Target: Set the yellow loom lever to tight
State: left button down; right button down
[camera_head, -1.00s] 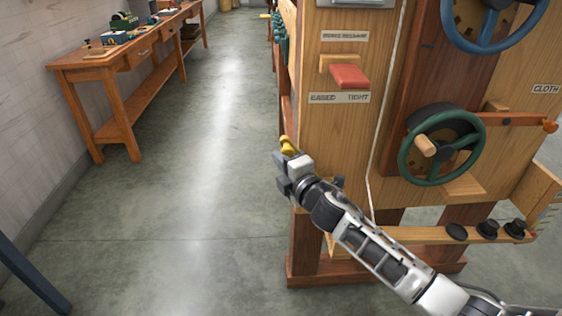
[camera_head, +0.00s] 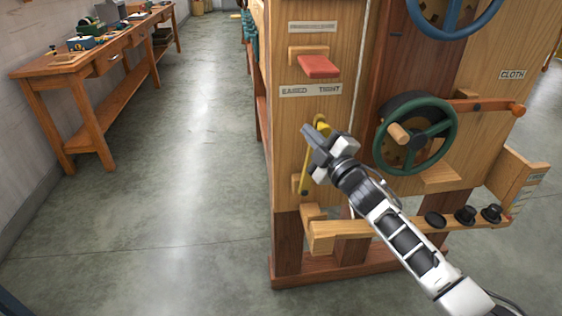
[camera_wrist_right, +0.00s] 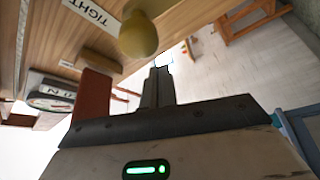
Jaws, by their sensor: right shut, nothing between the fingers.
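The yellow lever (camera_head: 307,160) is on the left wooden panel of the loom (camera_head: 290,145). It rises from a low pivot and leans right, its knob (camera_head: 321,124) under the word TIGHT on the EASED/TIGHT label (camera_head: 310,90). My right gripper (camera_head: 311,136) is shut and empty, just in front of the lever, below and left of the knob. In the right wrist view the yellow knob (camera_wrist_right: 138,38) is close to the shut fingers (camera_wrist_right: 158,86), near the TIGHT lettering (camera_wrist_right: 93,13); contact cannot be told. My left gripper is out of view.
A red lever (camera_head: 319,66) sits above the label. A green handwheel (camera_head: 415,136) and a blue wheel (camera_head: 455,15) are to the right. A low rail with black knobs (camera_head: 465,215) runs below. A workbench (camera_head: 80,70) stands at left; the floor between is clear.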

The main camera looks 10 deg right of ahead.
pick_arm(q)
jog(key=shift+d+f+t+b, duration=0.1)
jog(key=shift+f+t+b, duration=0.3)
jog(key=shift+b, duration=0.95)
pick_arm(e)
jog(key=d+f+m+t+h, duration=0.1)
jog(key=d+m+t+h, duration=0.1)
jog(key=d+m, duration=0.4)
jog(key=shift+s+d+f, duration=0.2)
jog(key=shift+s+d, duration=0.05)
jog(key=shift+d, duration=1.35)
jog(key=shift+f, duration=0.15)
notch_tip(320, 180, up, 4)
jog(key=a+p, duration=0.2)
jog(key=p, duration=0.2)
pick_arm(q)
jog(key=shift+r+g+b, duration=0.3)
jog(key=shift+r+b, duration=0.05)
jog(key=shift+b, duration=0.3)
pick_arm(e)
jog(key=a+v, duration=0.1)
jog(key=v, duration=0.9)
jog(key=shift+s, duration=0.2)
jog(key=shift+f, duration=0.15)
